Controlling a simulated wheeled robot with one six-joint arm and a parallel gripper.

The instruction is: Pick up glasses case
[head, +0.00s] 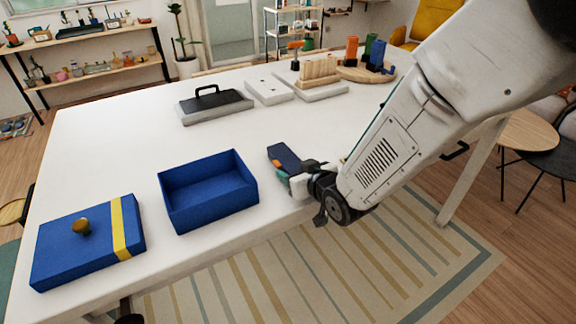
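A small dark blue oblong thing (284,155), which looks like the glasses case, is on or just above the white table, right of the open blue box. My gripper (284,170) is right at its near end, over the table's front edge, coming in from the right. An orange and teal part shows beside the case's near left side. The fingers are small and partly hidden by the case and my wrist, so I cannot tell whether they grip it or only touch it.
An open, empty blue box (208,205) and its blue lid (88,245) with a yellow band and knob are at the front left of the white table (130,140). The middle is clear.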

